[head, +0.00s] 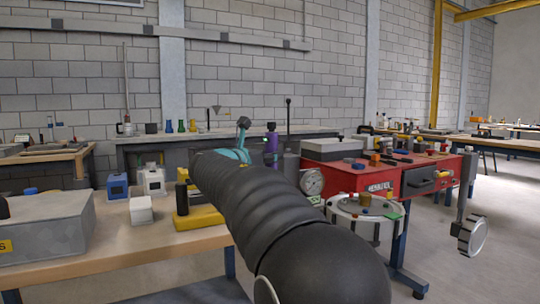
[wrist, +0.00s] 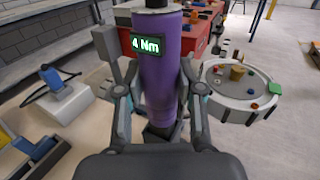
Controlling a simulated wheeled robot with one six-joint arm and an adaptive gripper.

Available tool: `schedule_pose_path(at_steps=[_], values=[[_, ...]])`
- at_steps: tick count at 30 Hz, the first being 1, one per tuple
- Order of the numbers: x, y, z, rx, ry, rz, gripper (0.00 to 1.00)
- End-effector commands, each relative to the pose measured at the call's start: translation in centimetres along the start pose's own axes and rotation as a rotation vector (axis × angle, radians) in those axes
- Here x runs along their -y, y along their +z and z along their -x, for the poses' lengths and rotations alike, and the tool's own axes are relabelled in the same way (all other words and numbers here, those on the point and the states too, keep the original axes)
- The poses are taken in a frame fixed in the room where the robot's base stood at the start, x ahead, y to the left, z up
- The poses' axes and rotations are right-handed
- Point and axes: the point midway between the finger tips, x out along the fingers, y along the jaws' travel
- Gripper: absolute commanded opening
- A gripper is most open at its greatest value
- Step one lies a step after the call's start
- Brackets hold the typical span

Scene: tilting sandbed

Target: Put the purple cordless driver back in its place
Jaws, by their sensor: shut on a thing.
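The purple cordless driver (wrist: 155,62) stands upright in the wrist view, with a lit green display reading 4 Nm. My gripper (wrist: 157,100) is shut on its body, one finger on each side. In the head view the driver (head: 271,141) shows as a thin purple shape beyond my arm, beside the teal part of my gripper (head: 243,140). A dark square piece (wrist: 155,134) shows at the driver's lower end; I cannot tell whether it is part of the driver or a separate holder. My arm hides much of the area below in the head view.
A round white tray (head: 352,222) with small parts stands right of my arm, before a red workbench (head: 372,180). On the left table are a grey case (head: 45,228), a blue box (head: 118,186), white blocks (head: 141,210) and a yellow item (head: 200,218). Open floor lies right.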

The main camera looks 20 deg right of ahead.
Motion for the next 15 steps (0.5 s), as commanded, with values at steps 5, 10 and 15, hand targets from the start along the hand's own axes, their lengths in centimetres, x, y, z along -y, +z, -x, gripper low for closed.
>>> schedule_pose_path(at_steps=[5, 10, 15], values=[[0.04, -0.28, 0.02, 0.002, 0.0, -0.001, 0.0], [0.04, -0.63, 0.02, 0.002, 0.0, 0.0, 0.0], [0.04, -0.97, 0.02, 0.002, 0.0, 0.0, 0.0]])
